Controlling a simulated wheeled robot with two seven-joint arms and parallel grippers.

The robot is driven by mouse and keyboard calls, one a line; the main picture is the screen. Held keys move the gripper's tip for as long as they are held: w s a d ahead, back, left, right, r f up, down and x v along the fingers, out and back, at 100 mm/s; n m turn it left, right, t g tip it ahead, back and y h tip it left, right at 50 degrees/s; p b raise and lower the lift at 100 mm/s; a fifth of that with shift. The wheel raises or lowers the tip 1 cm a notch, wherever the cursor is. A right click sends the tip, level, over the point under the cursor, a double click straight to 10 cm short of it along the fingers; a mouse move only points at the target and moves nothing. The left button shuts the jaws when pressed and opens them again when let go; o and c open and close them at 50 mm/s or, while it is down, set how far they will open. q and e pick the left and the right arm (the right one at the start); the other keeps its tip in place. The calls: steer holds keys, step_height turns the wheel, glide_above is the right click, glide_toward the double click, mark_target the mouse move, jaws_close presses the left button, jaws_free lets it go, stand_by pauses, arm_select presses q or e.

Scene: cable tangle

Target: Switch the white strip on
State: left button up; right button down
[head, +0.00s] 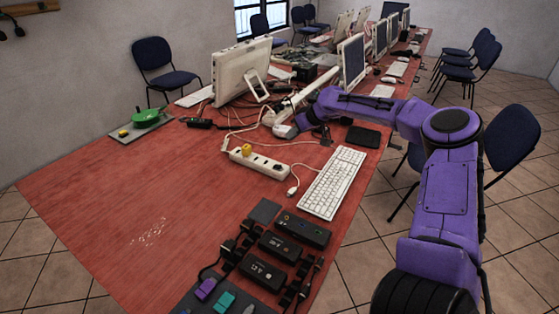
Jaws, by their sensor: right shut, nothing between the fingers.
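The white power strip (262,164) lies on the red table, in front of the monitors. My left gripper is not in view.
A white keyboard (332,182) lies right of the strip, with a loose white plug (292,190) beside it. Cables run behind the strip. Black boxes (302,230) stand at the front. A green pan (146,117) is at the left edge. The table's left-middle is mostly clear.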

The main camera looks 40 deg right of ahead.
steer(key=n, duration=0.2)
steer(key=s+f+n+g, duration=0.1)
steer(key=shift+s+n, duration=0.2)
steer(key=shift+n, duration=0.2)
steer(key=shift+f, duration=0.1)
glide_above(276, 165)
steer(key=s, duration=0.2)
steer(key=f+b, duration=0.1)
steer(key=f, duration=0.7)
steer(key=shift+d+f, duration=0.2)
steer(key=shift+s+d+f+p, duration=0.1)
steer(key=shift+s+f+p, duration=0.1)
steer(key=shift+f, duration=0.4)
steer(key=shift+s+f+p, duration=0.1)
steer(key=shift+f+p, duration=0.05)
steer(key=shift+f, duration=0.95)
